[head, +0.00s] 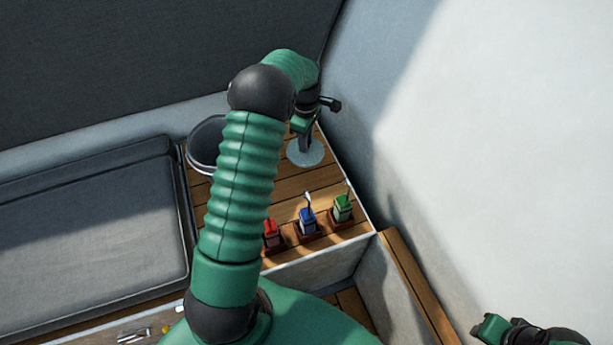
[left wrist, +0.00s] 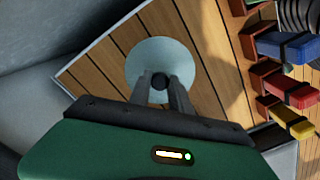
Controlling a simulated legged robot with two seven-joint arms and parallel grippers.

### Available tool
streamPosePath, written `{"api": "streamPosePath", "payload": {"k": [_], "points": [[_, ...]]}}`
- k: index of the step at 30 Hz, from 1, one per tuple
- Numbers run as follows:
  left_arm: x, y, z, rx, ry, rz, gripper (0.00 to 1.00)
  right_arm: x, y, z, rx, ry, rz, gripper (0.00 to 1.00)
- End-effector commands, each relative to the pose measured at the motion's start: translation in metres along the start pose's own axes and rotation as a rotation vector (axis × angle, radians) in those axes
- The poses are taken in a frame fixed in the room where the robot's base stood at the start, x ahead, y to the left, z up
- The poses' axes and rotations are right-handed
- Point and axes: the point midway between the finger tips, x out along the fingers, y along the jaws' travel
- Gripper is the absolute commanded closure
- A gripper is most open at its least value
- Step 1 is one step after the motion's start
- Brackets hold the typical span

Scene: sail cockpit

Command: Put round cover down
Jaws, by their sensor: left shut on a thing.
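The round cover is a pale, flat disc (head: 318,155) with a dark knob at its middle. It is over the slatted wooden top (head: 285,185) near the back wall. My left gripper (head: 304,135) points down at it and is shut on its knob. In the left wrist view the disc (left wrist: 145,60) spreads beyond the two fingertips (left wrist: 160,84), with the knob between them. I cannot tell whether the disc touches the wood. My right gripper (head: 483,328) is at the bottom right, far from the cover; its jaw opening is unclear.
Red (head: 271,233), blue (head: 307,220) and green (head: 342,208) levers stand along the wooden top's front edge. A dark round item (head: 205,140) lies left of the cover, partly behind my arm. A grey cushion (head: 90,225) is at left. A pale wall (head: 500,130) rises at right.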

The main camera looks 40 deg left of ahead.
Motion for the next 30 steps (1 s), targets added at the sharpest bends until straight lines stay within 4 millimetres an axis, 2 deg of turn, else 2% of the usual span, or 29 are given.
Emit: {"api": "streamPosePath", "payload": {"k": [15, 21, 22, 27, 30], "points": [[0.095, 0.000, 0.001, 0.002, 0.000, -0.002, 1.00, 0.025, 0.000, 0.006, 0.000, 0.001, 0.000, 0.69], [0.098, 0.001, 0.001, 0.001, 0.001, 0.002, 1.00, 0.024, 0.000, 0.005, 0.000, 0.001, 0.000, 0.69], [0.098, 0.000, 0.001, 0.001, 0.001, 0.001, 0.75, 0.024, 0.000, 0.005, 0.000, 0.001, 0.000, 0.69], [0.098, 0.000, 0.002, 0.001, 0.002, 0.001, 0.54, 0.024, 0.000, 0.005, 0.000, 0.001, 0.000, 0.69], [0.097, 0.000, 0.002, 0.002, 0.002, 0.001, 0.54, 0.024, 0.000, 0.005, 0.000, 0.001, 0.000, 0.69]]}}
